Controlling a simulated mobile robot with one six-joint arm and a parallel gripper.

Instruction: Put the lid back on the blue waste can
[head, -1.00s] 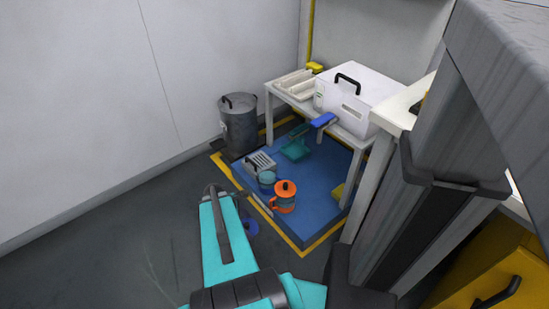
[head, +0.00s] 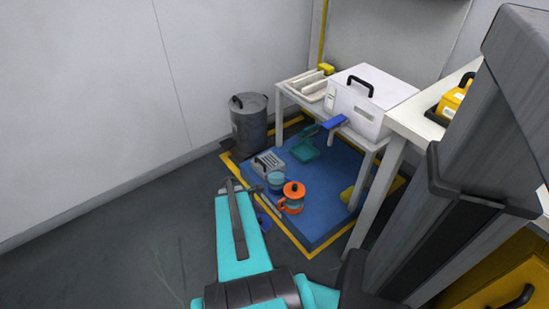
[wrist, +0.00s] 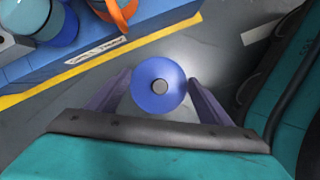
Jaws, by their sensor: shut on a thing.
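The lid (wrist: 150,101) is a blue disc with a grey knob (wrist: 160,87). In the wrist view my gripper (wrist: 160,80) is shut on it, with a finger on each side. In the head view a blue piece, apparently this lid (head: 263,222), shows just right of my teal arm, which hides most of my gripper. The small blue can (head: 276,187) stands on the blue platform beside an orange lidded can, beyond the lid. Its top looks uncovered and pale teal. Part of it shows at the top left of the wrist view (wrist: 62,24).
The orange can (head: 293,200) stands close right of the blue can. A grey slotted box (head: 270,163) is behind it. The blue platform (head: 318,210) has a yellow-striped border. A grey bin (head: 250,130) and a white table (head: 365,145) stand behind. Floor at left is clear.

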